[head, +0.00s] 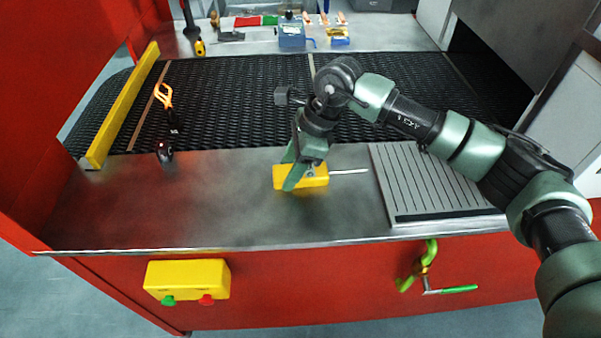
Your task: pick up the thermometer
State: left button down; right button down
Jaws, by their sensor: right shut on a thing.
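The thermometer (318,179) has a yellow body with a thin metal probe pointing right. It is at the metal front ledge (210,205), left of the grooved plate. My right gripper (293,178) reaches down from above and is shut on the yellow body, its green fingers covering part of it. I cannot tell whether the thermometer still touches the ledge. My left gripper is not in view.
Behind the ledge runs a black mesh belt (230,100) with a yellow bar (125,100) at its left. An orange-handled tool (163,96) and a dark object (165,151) are at left. The grooved plate (430,180) is at right.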

jog(key=shift+r, duration=0.1)
jog(key=shift+r+p, duration=0.25)
jog(key=shift+p, duration=0.3)
notch_tip(320, 180, up, 20)
jog(key=b, duration=0.3)
jog(key=shift+b, duration=0.4)
dwell(0.4)
